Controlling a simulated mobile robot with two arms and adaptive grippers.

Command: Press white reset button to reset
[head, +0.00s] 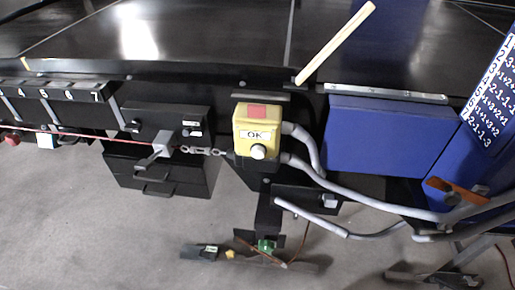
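The white reset button (258,152) is a round knob low on the front of a small yellow box (243,118). A label reading OK (255,135) sits just above the button. A red patch (257,111) is on top of the box. Nothing covers the button. Neither of my grippers shows in the head view.
The dark conveyor surface (200,40) runs along the back. Grey hoses (350,195) leave the yellow box to the right. A blue panel (385,135) stands right of it, a black box (160,165) left. A wooden stick (337,42) rises behind. Grey floor in front is partly clear.

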